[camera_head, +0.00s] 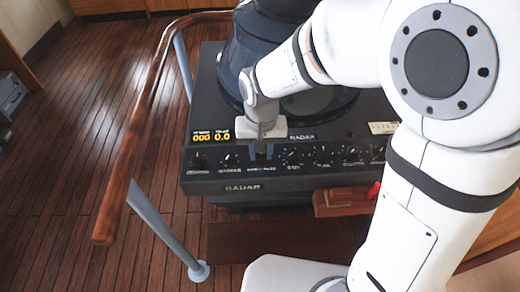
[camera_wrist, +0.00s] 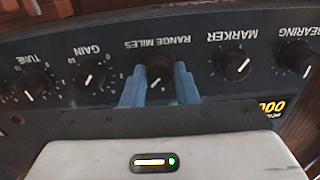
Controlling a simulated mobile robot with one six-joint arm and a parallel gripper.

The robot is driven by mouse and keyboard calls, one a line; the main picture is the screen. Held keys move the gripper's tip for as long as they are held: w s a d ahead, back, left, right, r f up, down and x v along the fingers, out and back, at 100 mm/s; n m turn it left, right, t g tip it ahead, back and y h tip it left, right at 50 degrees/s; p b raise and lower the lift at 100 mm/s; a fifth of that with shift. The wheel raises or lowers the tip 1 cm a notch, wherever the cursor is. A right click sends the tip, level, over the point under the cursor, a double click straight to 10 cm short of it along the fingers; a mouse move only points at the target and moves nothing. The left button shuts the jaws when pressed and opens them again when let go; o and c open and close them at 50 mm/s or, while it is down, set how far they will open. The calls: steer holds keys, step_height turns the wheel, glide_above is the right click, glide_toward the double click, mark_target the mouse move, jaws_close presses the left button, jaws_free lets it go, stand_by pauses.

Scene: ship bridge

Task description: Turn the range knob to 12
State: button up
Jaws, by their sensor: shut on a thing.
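The range knob (camera_wrist: 160,68) is a black round knob under the label RANGE MILES, seen upside down in the wrist view. My gripper (camera_wrist: 160,84) has its two blue fingers on either side of this knob and is shut on it. A pale mark shows on the knob's lower side, but the number it points at is too small to read for certain. In the head view my gripper (camera_head: 262,148) is at the front panel of the radar console (camera_head: 215,75), and it hides the range knob there.
The marker knob (camera_wrist: 233,64) and the gain knob (camera_wrist: 91,75) flank the range knob closely. A wooden handrail (camera_head: 150,110) runs along the console's left. A red-handled thing (camera_head: 374,190) sits below the panel at right. Open plank floor (camera_head: 70,150) lies at left.

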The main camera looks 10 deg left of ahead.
steer(key=shift+s, duration=0.1)
steer(key=o, duration=1)
step_height(320, 180, up, 8)
steer(key=shift+f+b, duration=0.1)
steer(key=shift+b, duration=0.25)
steer(key=shift+d, duration=0.1)
steer(key=s+d+m+t, duration=0.1)
steer(key=s+d, duration=0.1)
steer(key=d, duration=0.5)
steer(key=s+d+r+t, duration=0.1)
steer(key=s+d, duration=0.2)
steer(key=d, duration=0.5)
steer(key=s+d+r+m+t, duration=0.1)
steer(key=s+d, duration=0.1)
steer(key=d, duration=0.5)
steer(key=shift+s+d+r+m, duration=0.25)
steer(key=shift+s+d+m, duration=0.05)
steer(key=shift+s+d, duration=0.1)
